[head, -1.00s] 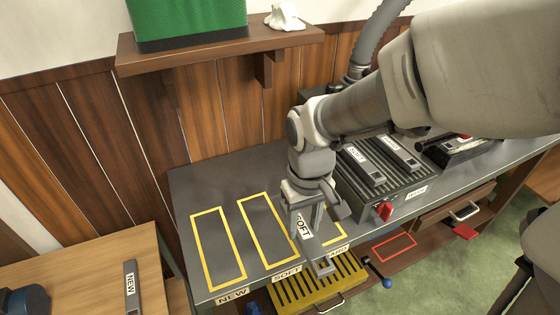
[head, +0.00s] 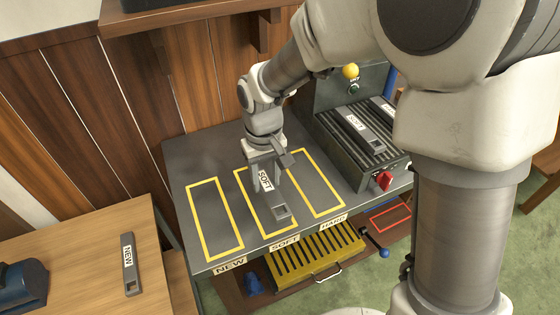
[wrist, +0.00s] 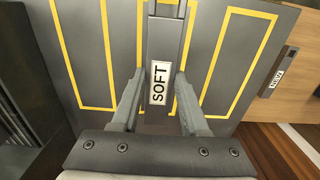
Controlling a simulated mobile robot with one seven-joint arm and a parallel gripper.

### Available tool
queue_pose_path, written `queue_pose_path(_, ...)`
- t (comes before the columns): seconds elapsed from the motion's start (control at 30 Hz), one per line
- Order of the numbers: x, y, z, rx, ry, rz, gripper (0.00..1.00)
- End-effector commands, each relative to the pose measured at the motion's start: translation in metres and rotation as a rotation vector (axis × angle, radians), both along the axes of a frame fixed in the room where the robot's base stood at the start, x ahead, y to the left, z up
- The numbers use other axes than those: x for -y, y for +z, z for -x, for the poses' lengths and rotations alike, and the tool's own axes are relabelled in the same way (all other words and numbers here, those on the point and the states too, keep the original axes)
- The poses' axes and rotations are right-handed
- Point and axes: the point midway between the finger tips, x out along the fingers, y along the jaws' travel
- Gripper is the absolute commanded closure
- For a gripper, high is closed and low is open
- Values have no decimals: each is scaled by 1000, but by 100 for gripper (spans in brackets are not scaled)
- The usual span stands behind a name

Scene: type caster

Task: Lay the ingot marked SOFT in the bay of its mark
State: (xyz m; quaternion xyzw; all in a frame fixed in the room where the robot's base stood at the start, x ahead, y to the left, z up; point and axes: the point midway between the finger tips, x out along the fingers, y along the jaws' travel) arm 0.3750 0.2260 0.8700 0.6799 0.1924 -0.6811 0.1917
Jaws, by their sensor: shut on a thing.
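A dark grey ingot marked SOFT (head: 280,212) is between the fingers of my gripper (head: 264,184), which is shut on it. In the head view it lines up with the middle yellow-outlined bay (head: 291,234), above the front label SOFT (head: 284,243). The wrist view also shows the ingot (wrist: 163,45) lengthwise between my gripper's fingers (wrist: 158,100), with yellow lines on both sides. I cannot tell whether it touches the bench or hangs just above it. My gripper hides part of the bay's far end.
The NEW bay (head: 190,200) at left and the HARD bay (head: 338,205) at right look empty. A NEW ingot (head: 131,275) lies on the wooden table. A ribbed unit (head: 345,158) with more ingots and a red knob (head: 384,180) stands at right. A yellow grate (head: 320,250) is below.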

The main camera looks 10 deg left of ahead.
Motion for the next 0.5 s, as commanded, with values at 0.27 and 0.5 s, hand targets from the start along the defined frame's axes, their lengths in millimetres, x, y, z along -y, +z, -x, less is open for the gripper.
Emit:
queue_pose_path(0.27, -11, -8, -10, 3, 1, -2, 100)
queue_pose_path(0.5, -10, -34, -10, 2, 1, -1, 100)
